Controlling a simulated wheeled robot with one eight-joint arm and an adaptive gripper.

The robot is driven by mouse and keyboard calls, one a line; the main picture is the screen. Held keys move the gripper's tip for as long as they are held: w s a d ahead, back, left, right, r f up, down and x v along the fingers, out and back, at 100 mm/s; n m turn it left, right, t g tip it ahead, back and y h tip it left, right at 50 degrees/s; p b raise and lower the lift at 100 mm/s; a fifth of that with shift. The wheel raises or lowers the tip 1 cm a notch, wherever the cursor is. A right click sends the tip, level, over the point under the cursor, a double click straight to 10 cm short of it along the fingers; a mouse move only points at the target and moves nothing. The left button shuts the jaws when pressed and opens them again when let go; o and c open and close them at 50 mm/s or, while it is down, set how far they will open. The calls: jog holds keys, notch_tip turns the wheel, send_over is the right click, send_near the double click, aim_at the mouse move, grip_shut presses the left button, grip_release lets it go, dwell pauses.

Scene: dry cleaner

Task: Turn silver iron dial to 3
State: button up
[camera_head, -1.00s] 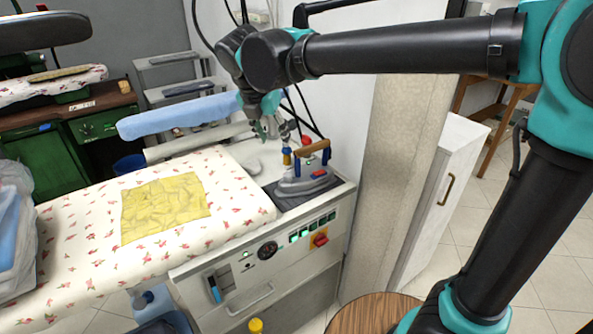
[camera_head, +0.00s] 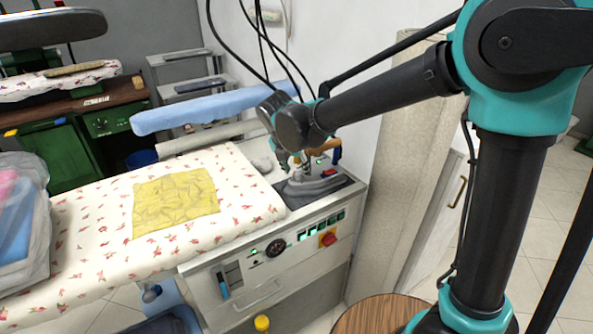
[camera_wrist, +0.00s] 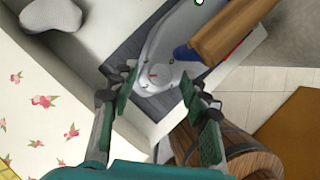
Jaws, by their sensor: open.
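The silver iron (camera_head: 318,185) rests on a dark pad (camera_head: 292,199) at the right end of the ironing station. In the wrist view its grey body (camera_wrist: 172,40) and brown handle (camera_wrist: 232,27) show, with blue parts beside the handle. In the head view, my arm partly hides the iron.
A flowered ironing board (camera_head: 95,240) with a yellow cloth (camera_head: 175,200) lies left of the iron. A control panel with a red knob (camera_head: 328,239) is below it. A blue padded arm (camera_head: 200,110) is behind. A round wooden stool (camera_head: 375,312) stands in front.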

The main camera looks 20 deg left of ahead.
jog(key=shift+w+f, duration=0.15)
jog(key=shift+f, duration=0.2)
grip_shut()
jog(key=shift+m, duration=0.3)
jog(key=m, duration=0.2)
jog(key=m+h, duration=0.1)
jog(key=shift+w+a+m+g+h, duration=0.1)
jog(key=shift+m+g+h, duration=0.2)
jog(key=shift+m, duration=0.1)
jog(key=m+g+h, duration=0.1)
jog(key=m, duration=0.3)
jog(key=shift+m, duration=0.3)
dwell(0.4)
